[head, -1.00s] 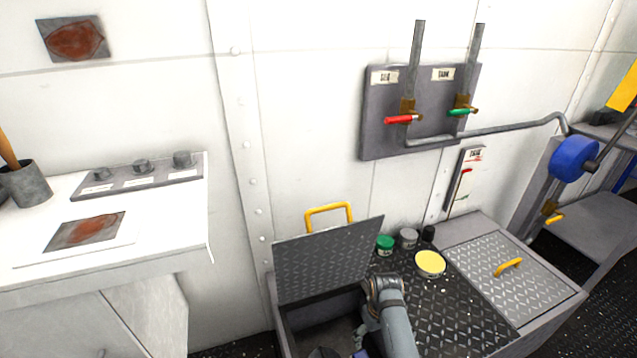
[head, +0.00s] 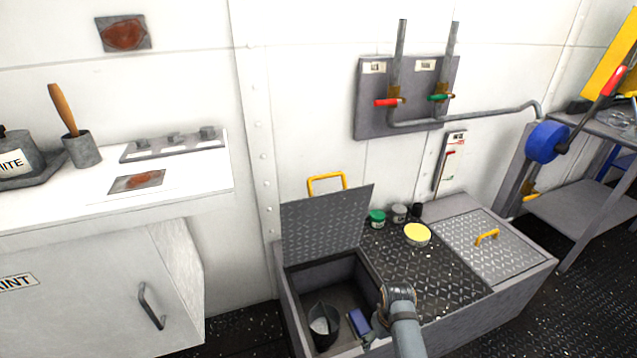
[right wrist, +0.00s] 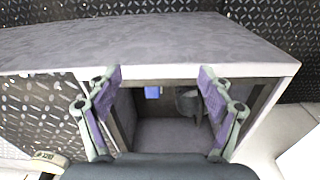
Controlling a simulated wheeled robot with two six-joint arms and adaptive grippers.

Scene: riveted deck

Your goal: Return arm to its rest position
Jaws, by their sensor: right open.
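My right arm (head: 404,325) comes in from the bottom of the head view, in front of the deck locker. My left gripper is not in view.
The locker's left lid (head: 326,228) stands open. A dark pot (head: 322,327) and a blue block (head: 360,321) lie in that compartment. A white cabinet (head: 100,290) is at left.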

